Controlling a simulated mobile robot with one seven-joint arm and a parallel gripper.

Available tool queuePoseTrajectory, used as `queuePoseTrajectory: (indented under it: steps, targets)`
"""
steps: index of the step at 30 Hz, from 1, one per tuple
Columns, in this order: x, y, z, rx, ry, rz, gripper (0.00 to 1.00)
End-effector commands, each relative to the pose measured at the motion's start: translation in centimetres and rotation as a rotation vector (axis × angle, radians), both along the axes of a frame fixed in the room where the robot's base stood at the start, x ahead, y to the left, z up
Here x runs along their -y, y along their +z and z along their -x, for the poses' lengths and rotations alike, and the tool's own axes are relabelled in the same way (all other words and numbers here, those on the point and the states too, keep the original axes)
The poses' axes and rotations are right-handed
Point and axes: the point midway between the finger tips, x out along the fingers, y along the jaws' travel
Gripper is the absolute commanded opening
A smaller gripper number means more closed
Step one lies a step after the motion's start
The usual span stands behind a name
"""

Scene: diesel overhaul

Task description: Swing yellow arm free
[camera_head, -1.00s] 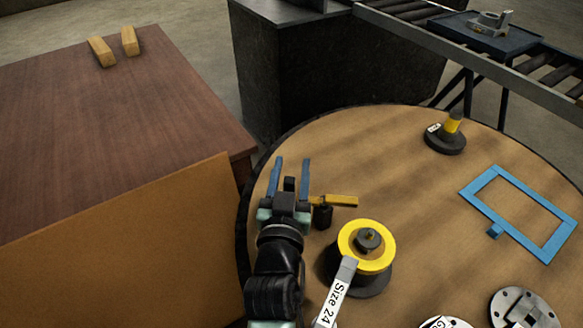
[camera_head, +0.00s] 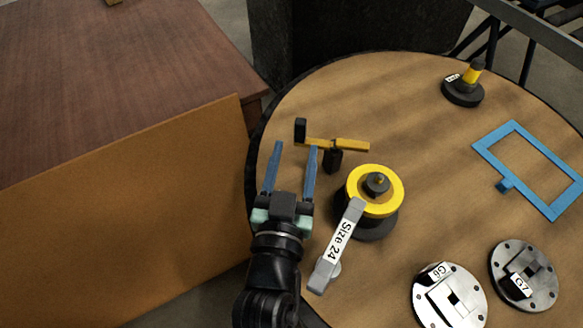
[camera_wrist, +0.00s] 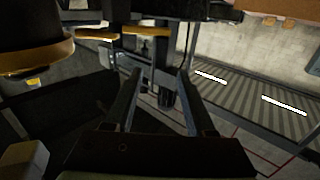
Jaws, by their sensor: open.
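The yellow arm (camera_head: 350,145) is a short flat bar on a dark post (camera_head: 332,160) on the round table. A black upright block (camera_head: 300,130) stands at its left end. The bar points left and right, behind the yellow-topped round fixture (camera_head: 377,190). My gripper (camera_head: 295,148) is open and empty, its two blue fingers pointing toward the back of the table. The fingertips are just in front of the black block; contact cannot be told. In the wrist view, a yellow bar (camera_wrist: 145,30) shows beyond the open fingers, partly hidden by dark parts.
A grey lever labelled Size 24 (camera_head: 337,245) sticks out in front of the fixture, right of my arm. A blue frame (camera_head: 512,125), a yellow-and-black peg (camera_head: 465,85) and metal discs (camera_head: 450,298) lie farther right. A brown cabinet (camera_head: 120,210) stands left of the table.

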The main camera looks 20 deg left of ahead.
Motion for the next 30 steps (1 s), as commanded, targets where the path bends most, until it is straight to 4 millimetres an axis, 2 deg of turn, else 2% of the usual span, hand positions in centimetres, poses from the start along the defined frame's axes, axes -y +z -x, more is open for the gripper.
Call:
queuePoseTrajectory:
  steps: [3, 9, 30]
  targets:
    - [0.3, -0.1, 1.5, -0.003, -0.001, 0.001, 0.55]
    - [0.4, 0.0, 2.7, 0.000, 0.000, 0.000, 0.55]
    - [0.3, 0.0, 2.8, 0.000, 0.000, 0.000, 0.55]
